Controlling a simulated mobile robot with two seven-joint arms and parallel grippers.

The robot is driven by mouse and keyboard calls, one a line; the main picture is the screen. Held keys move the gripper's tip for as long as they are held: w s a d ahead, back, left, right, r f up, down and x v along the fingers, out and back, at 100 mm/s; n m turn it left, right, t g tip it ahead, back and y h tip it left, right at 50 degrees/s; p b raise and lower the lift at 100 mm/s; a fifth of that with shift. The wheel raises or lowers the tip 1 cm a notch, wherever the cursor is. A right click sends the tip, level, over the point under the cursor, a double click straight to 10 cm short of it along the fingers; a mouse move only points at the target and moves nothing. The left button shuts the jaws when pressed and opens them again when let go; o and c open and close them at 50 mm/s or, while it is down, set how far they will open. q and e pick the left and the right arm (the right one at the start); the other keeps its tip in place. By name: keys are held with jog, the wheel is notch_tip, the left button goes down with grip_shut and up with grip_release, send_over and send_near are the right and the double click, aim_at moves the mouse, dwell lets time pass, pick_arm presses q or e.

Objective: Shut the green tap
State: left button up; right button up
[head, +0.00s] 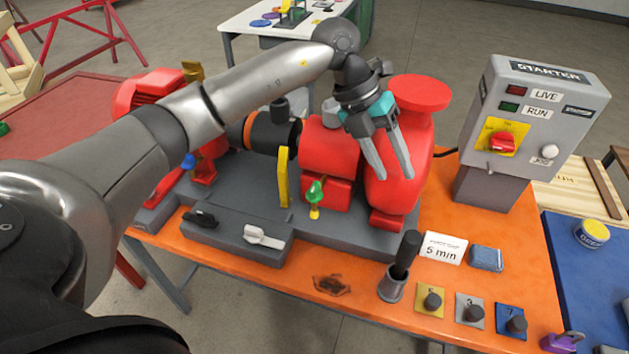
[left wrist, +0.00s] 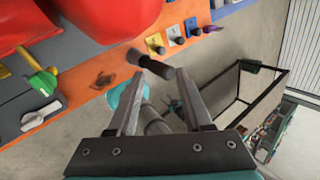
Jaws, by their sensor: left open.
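The green tap (head: 315,192) has a small green handle on a yellow body, at the front of the red pump block. Its handle looks roughly upright in the head view. In the left wrist view the green handle (left wrist: 44,82) is near the left edge. My left gripper (head: 392,174) is open and empty. It hangs in front of the round red pump casing, to the right of the tap and apart from it. In the left wrist view its fingers (left wrist: 158,72) are spread. A teal and grey part behind them may be my right gripper; its jaws cannot be made out.
A yellow lever (head: 283,178) stands left of the tap. Black and white handles (head: 264,237) lie on the grey base in front. A black-handled tool in a cup (head: 391,287), a "5 min" card (head: 443,249) and the starter box (head: 532,110) are to the right.

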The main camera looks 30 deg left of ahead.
aim_at(314, 186)
pick_arm(q)
jog(key=a+r+n+y, duration=0.3)
jog(key=a+y, duration=0.3)
jog(key=a, duration=0.9)
jog(key=shift+m+g, duration=0.3)
jog(key=shift+g, duration=0.1)
jog(key=f, duration=1)
jog(key=f+p, duration=0.1)
jog(key=f, duration=0.4)
jog(key=shift+s+d, duration=0.2)
jog(key=shift+s, duration=0.05)
grip_shut()
